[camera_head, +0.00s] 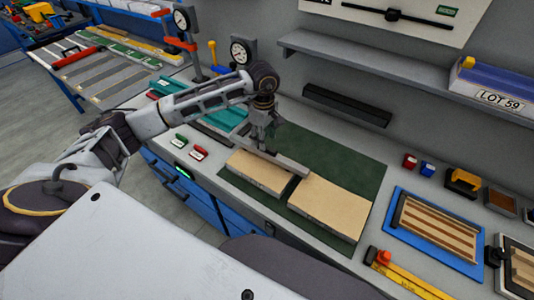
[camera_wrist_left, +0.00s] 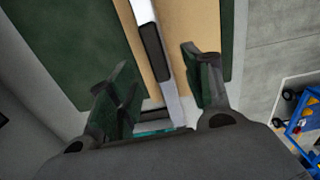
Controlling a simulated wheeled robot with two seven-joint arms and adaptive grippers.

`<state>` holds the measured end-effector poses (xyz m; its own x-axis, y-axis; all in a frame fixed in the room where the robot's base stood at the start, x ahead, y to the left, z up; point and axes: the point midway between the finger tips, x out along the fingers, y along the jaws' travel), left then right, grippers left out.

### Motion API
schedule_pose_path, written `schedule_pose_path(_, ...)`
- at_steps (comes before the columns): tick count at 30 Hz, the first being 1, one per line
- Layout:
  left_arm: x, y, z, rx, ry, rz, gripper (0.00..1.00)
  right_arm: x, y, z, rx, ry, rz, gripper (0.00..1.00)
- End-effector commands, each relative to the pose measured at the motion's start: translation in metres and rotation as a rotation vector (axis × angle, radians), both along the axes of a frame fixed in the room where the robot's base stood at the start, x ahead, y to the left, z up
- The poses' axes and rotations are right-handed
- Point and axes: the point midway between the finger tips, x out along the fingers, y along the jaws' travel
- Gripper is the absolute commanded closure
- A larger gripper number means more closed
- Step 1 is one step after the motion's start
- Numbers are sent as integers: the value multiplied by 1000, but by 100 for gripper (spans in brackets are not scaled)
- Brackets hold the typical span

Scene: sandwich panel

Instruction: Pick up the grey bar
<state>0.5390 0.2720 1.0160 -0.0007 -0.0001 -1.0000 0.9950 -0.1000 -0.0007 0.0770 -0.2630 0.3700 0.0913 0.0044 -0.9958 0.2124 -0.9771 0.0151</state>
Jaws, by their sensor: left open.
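A light grey bar (camera_head: 288,161) lies along the back edges of two tan panels, the left panel (camera_head: 256,174) and the right panel (camera_head: 328,206), on a dark green mat (camera_head: 355,172). My left gripper (camera_head: 264,146) points down over the bar near its left part. In the left wrist view the bar (camera_wrist_left: 170,85) runs between the two spread fingers of my left gripper (camera_wrist_left: 158,64), with a dark block-like part on its side. The fingers look apart from the bar, though their exact height over it is hard to tell. My right gripper is not in view.
A dial gauge (camera_head: 241,52) stands behind my left arm. A blue tray with wooden strips (camera_head: 391,217) and a yellow tool (camera_head: 462,182) lie to the right. A shelf (camera_head: 375,62) overhangs the bench at the back. More bars lie on the left-hand rack (camera_head: 100,91).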

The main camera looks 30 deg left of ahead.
Motion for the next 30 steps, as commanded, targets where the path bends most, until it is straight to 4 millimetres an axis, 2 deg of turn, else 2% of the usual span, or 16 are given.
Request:
schedule_pose_path(11,0,-3,-6,0,1,0,50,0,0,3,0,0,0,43)
schedule_pose_path(19,0,-12,-30,-1,2,0,50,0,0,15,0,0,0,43)
schedule_pose_path(24,1,-12,-46,-1,1,1,50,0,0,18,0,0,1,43)
schedule_pose_path(30,1,-11,-52,0,-1,0,50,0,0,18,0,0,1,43)
